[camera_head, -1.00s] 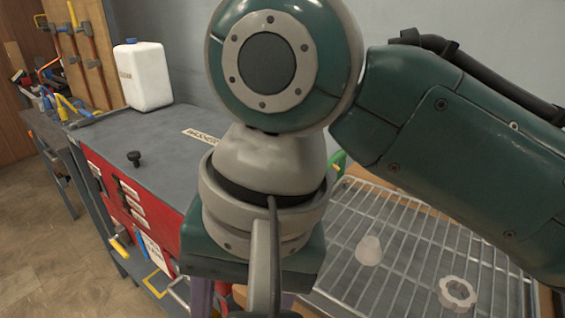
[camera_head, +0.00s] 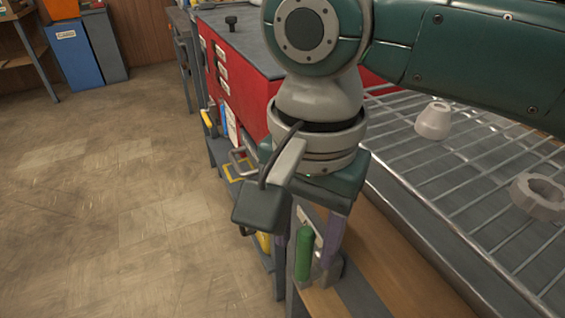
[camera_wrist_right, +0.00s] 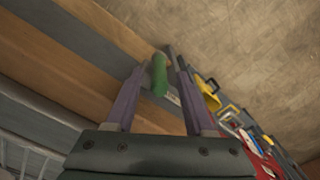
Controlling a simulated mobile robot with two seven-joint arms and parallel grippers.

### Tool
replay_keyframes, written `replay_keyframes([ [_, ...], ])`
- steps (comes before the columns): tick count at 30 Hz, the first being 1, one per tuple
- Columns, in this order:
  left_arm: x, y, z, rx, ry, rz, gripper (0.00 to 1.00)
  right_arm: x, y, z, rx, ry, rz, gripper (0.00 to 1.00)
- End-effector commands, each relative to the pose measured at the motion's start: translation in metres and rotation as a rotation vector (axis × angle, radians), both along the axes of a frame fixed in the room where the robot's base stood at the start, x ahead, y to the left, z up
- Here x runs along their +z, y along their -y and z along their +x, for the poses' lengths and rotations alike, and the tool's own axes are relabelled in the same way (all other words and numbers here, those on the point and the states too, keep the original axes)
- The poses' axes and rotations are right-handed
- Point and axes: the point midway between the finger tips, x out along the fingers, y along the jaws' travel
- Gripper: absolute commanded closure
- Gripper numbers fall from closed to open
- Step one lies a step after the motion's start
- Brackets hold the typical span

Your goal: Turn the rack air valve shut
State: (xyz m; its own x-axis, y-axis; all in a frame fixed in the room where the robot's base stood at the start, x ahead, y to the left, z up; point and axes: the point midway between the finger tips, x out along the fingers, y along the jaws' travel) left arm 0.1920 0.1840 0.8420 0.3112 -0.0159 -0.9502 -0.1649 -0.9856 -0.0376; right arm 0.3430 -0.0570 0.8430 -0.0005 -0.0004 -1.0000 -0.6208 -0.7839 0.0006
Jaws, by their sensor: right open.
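The valve's green handle (camera_head: 304,246) stands upright at the edge of the wooden bench, below my right wrist in the head view. My right gripper (camera_head: 306,268) points down with its purple fingers apart, one on either side of the handle. The valve's body is mostly hidden. My left gripper is not in view.
A wire rack (camera_head: 450,185) at the right bears a pale cone-shaped part (camera_head: 434,121) and a pale ring-shaped part (camera_head: 541,196). A red tool cabinet (camera_head: 236,88) stands behind my wrist. The floor (camera_head: 110,210) at the left is clear.

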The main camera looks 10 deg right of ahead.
Motion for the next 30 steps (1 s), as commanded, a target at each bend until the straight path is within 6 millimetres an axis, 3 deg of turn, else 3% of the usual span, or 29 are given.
replay_keyframes([
  [4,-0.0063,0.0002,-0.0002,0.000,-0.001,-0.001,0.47,-0.0149,-0.0003,0.0000,0.000,0.001,0.001,0.47],
  [13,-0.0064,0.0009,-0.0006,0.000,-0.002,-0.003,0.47,-0.0167,-0.0003,0.0001,0.000,0.002,0.001,0.47],
  [27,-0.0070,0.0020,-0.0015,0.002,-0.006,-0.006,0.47,-0.0165,-0.0004,0.0002,0.001,0.002,0.001,0.98],
  [30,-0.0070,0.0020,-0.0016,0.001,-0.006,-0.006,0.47,-0.0164,-0.0004,0.0002,0.001,0.002,0.001,1.00],
])
